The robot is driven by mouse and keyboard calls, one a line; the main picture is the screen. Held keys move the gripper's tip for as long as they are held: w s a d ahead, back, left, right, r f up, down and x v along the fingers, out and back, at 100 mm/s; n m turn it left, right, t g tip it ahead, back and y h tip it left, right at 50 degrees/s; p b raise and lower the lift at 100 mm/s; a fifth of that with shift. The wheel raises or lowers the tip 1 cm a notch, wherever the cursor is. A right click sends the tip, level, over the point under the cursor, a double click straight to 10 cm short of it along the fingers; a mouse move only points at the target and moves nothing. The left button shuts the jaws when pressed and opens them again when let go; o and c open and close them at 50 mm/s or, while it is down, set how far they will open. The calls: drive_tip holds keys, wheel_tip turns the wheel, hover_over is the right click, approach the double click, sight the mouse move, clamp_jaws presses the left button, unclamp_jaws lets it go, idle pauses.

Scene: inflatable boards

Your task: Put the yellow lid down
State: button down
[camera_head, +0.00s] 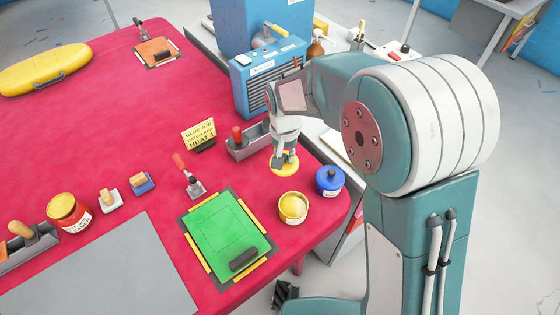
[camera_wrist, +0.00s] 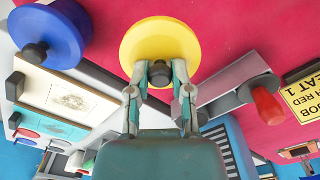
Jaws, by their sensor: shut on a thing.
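The yellow lid (camera_head: 286,168) is a round disc with a dark knob. My gripper (camera_head: 282,154) points down and is shut on that knob. In the wrist view the lid (camera_wrist: 160,38) sits beyond the fingertips of my gripper (camera_wrist: 159,78), with the knob (camera_wrist: 159,73) between them. The lid is over the red table (camera_head: 110,130) near its right edge. I cannot tell how far it is above the surface. An open yellow pot (camera_head: 293,207) stands just in front of it. The pot does not show in the wrist view.
A blue pot (camera_head: 330,181) stands right of the lid. A grey tray with a red-handled tool (camera_head: 245,143) lies to the left, by a yellow sign (camera_head: 199,134). A green board (camera_head: 215,230) lies front left. The middle of the table is mostly clear.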

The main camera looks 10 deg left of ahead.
drive_tip(key=w+f, duration=0.1)
drive_tip(key=w+a+f, duration=0.1)
drive_tip(key=w+f, duration=0.1)
drive_tip(key=f, duration=0.1)
drive_tip(key=shift+a+f, duration=0.1)
drive_tip(key=shift+a, duration=0.2)
drive_tip(key=shift+f, duration=1.45)
drive_tip(key=c, duration=0.5)
unclamp_jaws()
drive_tip(key=shift+c, duration=0.2)
wheel_tip(320, 180, up, 12)
drive_tip(key=shift+r, duration=0.1)
